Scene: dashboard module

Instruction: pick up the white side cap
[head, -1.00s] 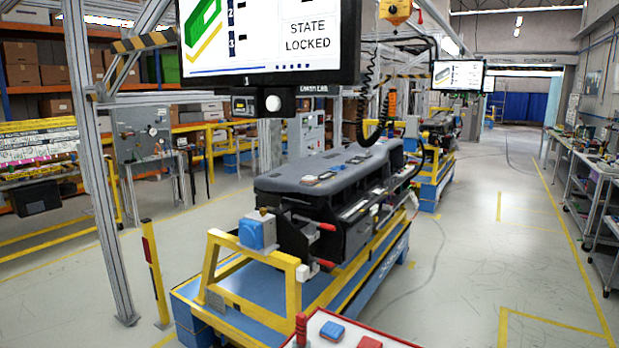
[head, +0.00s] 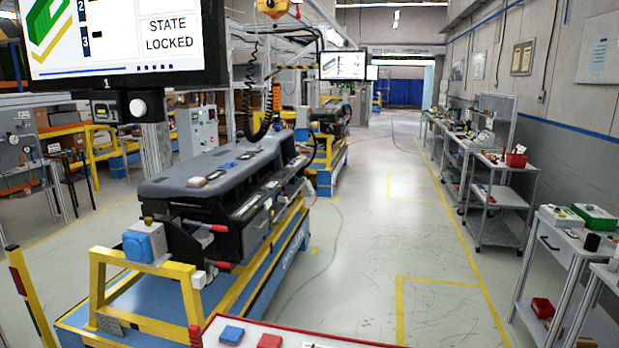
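I cannot make out the white side cap for certain in the head view. The dark grey dashboard module (head: 200,180) rests on a blue and yellow stand (head: 190,295) left of centre. A small white piece (head: 198,279) shows at the stand's near corner, below a red-tipped part; I cannot tell what it is. A red-rimmed white tray (head: 285,337) is cut off by the bottom edge, with a blue block (head: 231,335) and a red block (head: 269,341) on it. Neither of my grippers is in view.
A large screen (head: 115,45) reading "STATE LOCKED" hangs at upper left. Grey carts (head: 575,240) with small parts, among them a green-and-white box (head: 594,217), line the right wall. The floor (head: 380,250) between stand and carts is clear. A yellow post (head: 32,305) stands at lower left.

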